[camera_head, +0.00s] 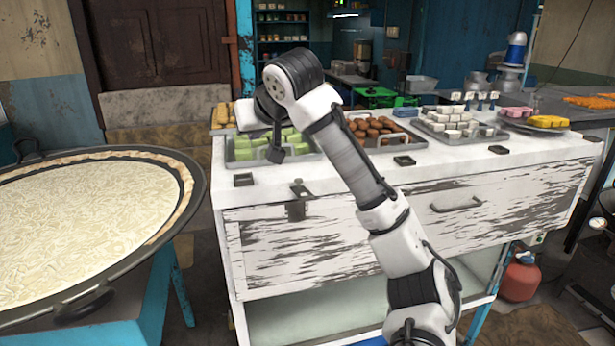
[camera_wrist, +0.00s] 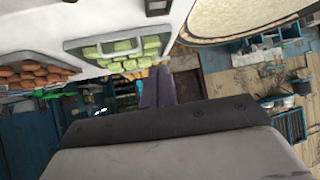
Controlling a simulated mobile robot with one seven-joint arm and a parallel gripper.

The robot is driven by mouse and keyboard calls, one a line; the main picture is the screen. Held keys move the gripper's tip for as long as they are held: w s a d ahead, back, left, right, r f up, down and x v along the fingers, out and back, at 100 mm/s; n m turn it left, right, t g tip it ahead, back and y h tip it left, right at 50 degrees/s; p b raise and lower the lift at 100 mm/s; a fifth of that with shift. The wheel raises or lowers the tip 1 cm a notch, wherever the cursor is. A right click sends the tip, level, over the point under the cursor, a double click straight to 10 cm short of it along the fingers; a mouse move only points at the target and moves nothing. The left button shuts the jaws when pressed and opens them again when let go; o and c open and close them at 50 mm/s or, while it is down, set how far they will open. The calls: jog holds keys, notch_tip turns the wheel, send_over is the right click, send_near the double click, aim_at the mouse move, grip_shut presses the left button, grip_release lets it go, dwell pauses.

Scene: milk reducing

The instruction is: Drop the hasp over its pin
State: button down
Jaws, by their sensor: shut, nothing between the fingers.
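A dark metal hasp (camera_head: 297,209) sits at the front top edge of the white counter, above the left drawer front. Its upper part rises slightly above the counter edge. The pin cannot be made out, and I cannot tell whether the hasp is over it. My gripper (camera_head: 277,153) is above the counter, behind and a little left of the hasp, in front of the tray of green sweets. It is shut, empty and apart from the hasp. In the wrist view the fingers (camera_wrist: 158,88) are close together. The hasp is not seen in that view.
The white counter (camera_head: 400,175) holds a tray of green sweets (camera_head: 243,150), brown sweets (camera_head: 372,128) and white pieces (camera_head: 455,118). Small dark square fittings lie along its front edge. A wide pan of milk (camera_head: 80,215) stands at the left. A drawer handle (camera_head: 456,206) sticks out.

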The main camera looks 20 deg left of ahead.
jog(key=d+r+m+g+h, duration=0.2)
jog(key=d+h, duration=0.2)
jog(key=d, duration=0.8)
jog(key=shift+w+m+h, duration=0.15)
jog(key=shift+m+h, duration=0.15)
jog(key=shift+f, duration=0.2)
jog(key=p, duration=0.3)
send_over(307, 190)
jog(key=f, duration=0.8)
jog(key=shift+s+d+f, duration=0.15)
jog(key=shift+s+d, duration=0.1)
jog(key=shift+s, duration=0.05)
jog(key=shift+s+d+f+p, duration=0.1)
jog(key=shift+s+f+p, duration=0.05)
jog(key=shift+f, duration=0.5)
jog(key=shift+s+d+f+p, duration=0.1)
jog(key=shift+s+f+p, duration=0.05)
jog(key=shift+f, duration=0.45)
jog(key=shift+s+f, duration=0.15)
jog(key=shift+f, duration=0.6)
jog(key=shift+d+f, duration=0.1)
